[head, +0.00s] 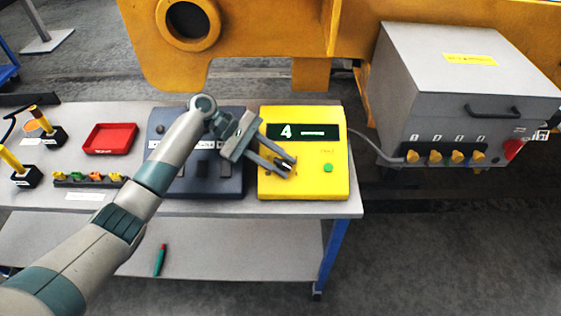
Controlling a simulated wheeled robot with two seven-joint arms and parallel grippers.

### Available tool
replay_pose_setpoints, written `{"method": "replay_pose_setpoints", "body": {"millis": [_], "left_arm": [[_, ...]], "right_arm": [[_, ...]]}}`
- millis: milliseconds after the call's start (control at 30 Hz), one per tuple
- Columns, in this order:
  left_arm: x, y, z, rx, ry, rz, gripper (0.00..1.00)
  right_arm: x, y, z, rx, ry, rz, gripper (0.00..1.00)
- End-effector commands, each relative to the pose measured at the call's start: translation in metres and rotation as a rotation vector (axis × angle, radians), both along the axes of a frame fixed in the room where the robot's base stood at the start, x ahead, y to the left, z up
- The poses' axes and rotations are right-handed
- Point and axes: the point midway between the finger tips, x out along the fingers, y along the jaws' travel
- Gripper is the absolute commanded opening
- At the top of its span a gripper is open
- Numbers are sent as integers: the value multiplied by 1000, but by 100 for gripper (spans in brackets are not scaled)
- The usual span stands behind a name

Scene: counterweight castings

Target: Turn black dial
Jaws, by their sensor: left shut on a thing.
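The yellow box (305,188) stands on the table with a dark display showing a white "4" and a dash, and a green button at its lower right. My left gripper (286,166) reaches in from the left over the box's face, below the display. Its two fingers are closed on the black dial (287,163). Most of the dial is hidden by the fingers, so its pointing direction cannot be told. My right gripper is not in view.
A dark panel box (213,188) stands left of the yellow box, partly behind my arm. A red tray (109,139) and several small coloured parts lie further left. A grey cabinet (450,90) with yellow knobs stands right. A green marker (160,260) lies on the lower shelf.

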Motion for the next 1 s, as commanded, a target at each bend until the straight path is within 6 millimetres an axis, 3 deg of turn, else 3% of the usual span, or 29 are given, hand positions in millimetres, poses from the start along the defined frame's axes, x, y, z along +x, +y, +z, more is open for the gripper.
{"method": "replay_pose_setpoints", "body": {"millis": [133, 167, 200, 667, 1000], "left_arm": [[-1, 0, -1, 1, 0, -2, 3], [-1, 0, -1, 1, 0, -1, 28], [-1, 0, -1, 0, 1, -1, 30], [2, 5, 2, 1, -1, 0, 30], [17, 44, 22, 2, -2, 2, 30]], "right_arm": [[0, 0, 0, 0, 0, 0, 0], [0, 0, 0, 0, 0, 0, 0], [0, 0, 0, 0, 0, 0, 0], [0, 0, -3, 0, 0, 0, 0], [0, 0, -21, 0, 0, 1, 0]]}}
